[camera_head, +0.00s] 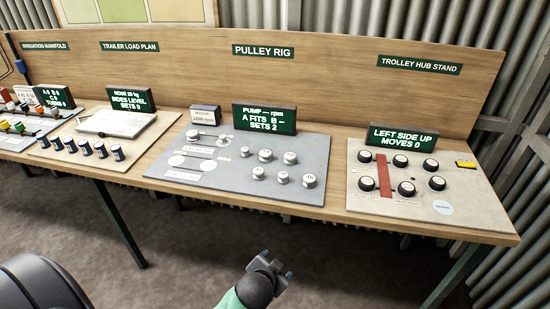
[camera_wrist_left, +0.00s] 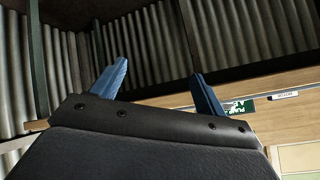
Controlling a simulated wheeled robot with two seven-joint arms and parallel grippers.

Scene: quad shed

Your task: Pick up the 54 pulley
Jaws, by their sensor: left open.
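Several small white-topped pulleys stand on the grey pulley rig board (camera_head: 215,172). One pulley (camera_head: 290,158) is at the back, another (camera_head: 245,151) is left of it, and a front row holds a left one (camera_head: 258,173), a middle one (camera_head: 282,178) and a right one (camera_head: 309,181). Their numbers are too small to read, so I cannot tell which is 54. My left gripper (camera_head: 275,264) is open and empty, in front of the bench and apart from it. Its blue fingers also show spread in the left wrist view (camera_wrist_left: 158,72). My right gripper is not in view.
The wooden bench (camera_head: 335,215) carries a pump sign (camera_head: 264,119) behind the pulleys. The trolley hub board (camera_head: 460,185) with black-topped pieces is at right, the trailer load board (camera_head: 85,160) at left. The floor before the bench is clear.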

